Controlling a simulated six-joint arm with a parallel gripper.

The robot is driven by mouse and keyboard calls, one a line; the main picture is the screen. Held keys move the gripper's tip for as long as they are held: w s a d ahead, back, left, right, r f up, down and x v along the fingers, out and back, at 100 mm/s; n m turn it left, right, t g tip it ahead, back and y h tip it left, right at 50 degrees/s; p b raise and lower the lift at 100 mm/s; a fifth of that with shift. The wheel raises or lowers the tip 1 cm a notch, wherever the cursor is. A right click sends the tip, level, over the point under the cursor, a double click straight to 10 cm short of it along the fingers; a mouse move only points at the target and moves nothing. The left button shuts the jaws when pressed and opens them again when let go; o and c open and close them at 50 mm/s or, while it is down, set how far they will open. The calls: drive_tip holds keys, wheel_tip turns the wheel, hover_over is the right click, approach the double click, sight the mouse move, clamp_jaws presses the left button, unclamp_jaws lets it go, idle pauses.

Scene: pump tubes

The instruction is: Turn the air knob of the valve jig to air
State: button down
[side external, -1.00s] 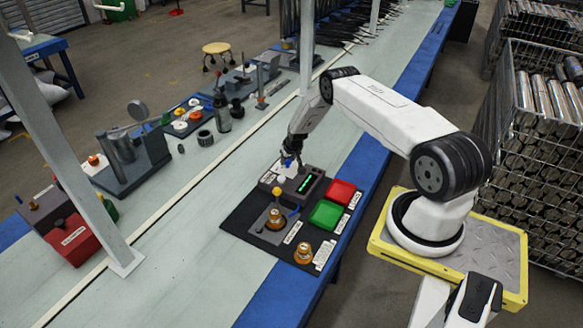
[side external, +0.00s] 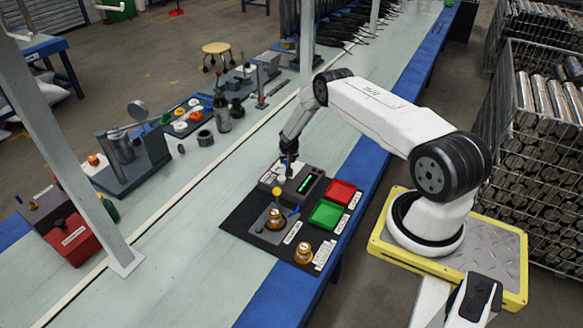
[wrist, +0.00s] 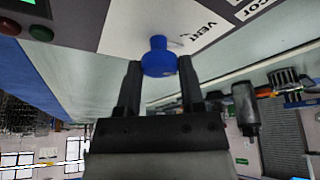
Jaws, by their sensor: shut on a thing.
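The valve jig (side external: 269,192) is a dark grey box with a green-lit display, standing on a black mat (side external: 240,222). The air knob (wrist: 158,57) is blue and shows in the wrist view between my two fingers, in front of a white label with printed letters. My gripper (wrist: 159,70) is shut on the blue knob, one finger on each side. In the side view my gripper (side external: 288,174) is at the jig's top, and the knob there is largely hidden by it. The pointer direction of the knob cannot be read.
A red tray (side external: 341,193) and a green tray (side external: 326,214) lie right of the jig.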

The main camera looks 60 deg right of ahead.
drive_tip(key=shift+m, duration=0.4)
drive_tip(key=m+g, duration=0.1)
drive_tip(key=m, duration=0.1)
drive_tip(key=m+g+h, duration=0.1)
drive_tip(key=m, duration=0.2)
drive_tip(key=shift+w+m, duration=0.15)
drive_tip(key=shift+m, duration=0.15)
drive_tip(key=shift+w+m+g, duration=0.1)
drive_tip(key=shift+m+g, duration=1)
drive_tip(key=shift+m, duration=1.3)
drive_tip(key=shift+m+y, duration=0.3)
drive_tip(key=shift+m, duration=0.2)
drive_tip(key=shift+c, duration=1.2)
unclamp_jaws()
drive_tip(key=shift+a+r, duration=0.1)
drive_tip(key=shift+r, duration=0.05)
drive_tip(key=v, duration=0.7)
drive_tip(key=shift+w+r, duration=0.2)
drive_tip(key=shift+r, duration=0.05)
